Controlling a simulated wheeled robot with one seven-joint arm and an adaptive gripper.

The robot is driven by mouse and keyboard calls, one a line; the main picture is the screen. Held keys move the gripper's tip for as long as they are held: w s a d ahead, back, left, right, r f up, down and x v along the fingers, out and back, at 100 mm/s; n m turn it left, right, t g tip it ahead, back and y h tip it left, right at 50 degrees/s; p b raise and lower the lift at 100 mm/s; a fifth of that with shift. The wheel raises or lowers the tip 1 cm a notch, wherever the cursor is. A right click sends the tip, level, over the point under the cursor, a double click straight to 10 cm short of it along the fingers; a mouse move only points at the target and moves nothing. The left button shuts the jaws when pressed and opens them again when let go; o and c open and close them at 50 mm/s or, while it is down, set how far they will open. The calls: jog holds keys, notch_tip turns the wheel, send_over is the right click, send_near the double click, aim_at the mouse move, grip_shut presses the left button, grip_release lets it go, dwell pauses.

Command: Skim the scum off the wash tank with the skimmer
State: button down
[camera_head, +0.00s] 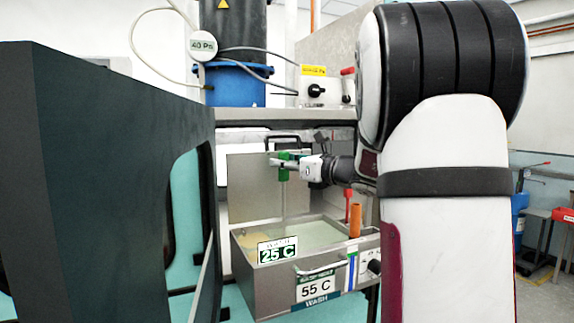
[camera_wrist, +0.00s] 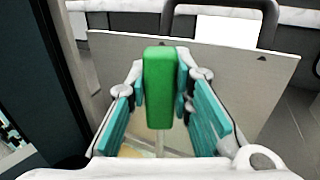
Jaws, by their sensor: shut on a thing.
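My gripper (camera_head: 290,163) is shut on the green handle of the skimmer (camera_head: 283,173). The handle also fills the middle of the wrist view (camera_wrist: 160,88), between the teal finger pads. The skimmer hangs upright, its thin rod running down toward the liquid in the wash tank (camera_head: 285,300). Its lower end is hidden, so I cannot tell how deep it sits. The tank is a steel box labelled WASH, with signs reading 25 C and 55 C. Pale liquid fills it, with a yellowish patch of scum (camera_head: 262,242) at the left.
An orange handle (camera_head: 355,220) and a red one (camera_head: 347,205) stand at the tank's right side. A steel panel (camera_wrist: 240,75) rises behind the tank. A large dark panel (camera_head: 110,170) stands close on the left. A blue vessel (camera_head: 235,80) is on the shelf above.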

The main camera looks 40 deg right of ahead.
jog(key=shift+w+a+b, duration=0.4)
jog(key=shift+a, duration=0.95)
jog(key=shift+w+a+b, duration=0.35)
jog(key=shift+a+b, duration=0.1)
jog(key=shift+a, duration=0.9)
jog(key=shift+w+a+b, duration=0.4)
jog(key=shift+a, duration=0.95)
jog(key=shift+s, duration=0.1)
jog(key=s+a+p, duration=0.1)
jog(key=s+a, duration=0.1)
jog(key=s, duration=0.6)
jog(key=shift+a, duration=0.15)
jog(key=d, duration=0.2)
jog(key=s+d, duration=0.1)
jog(key=shift+d+p, duration=0.3)
jog(key=shift+d, duration=0.1)
jog(key=shift+r, duration=0.1)
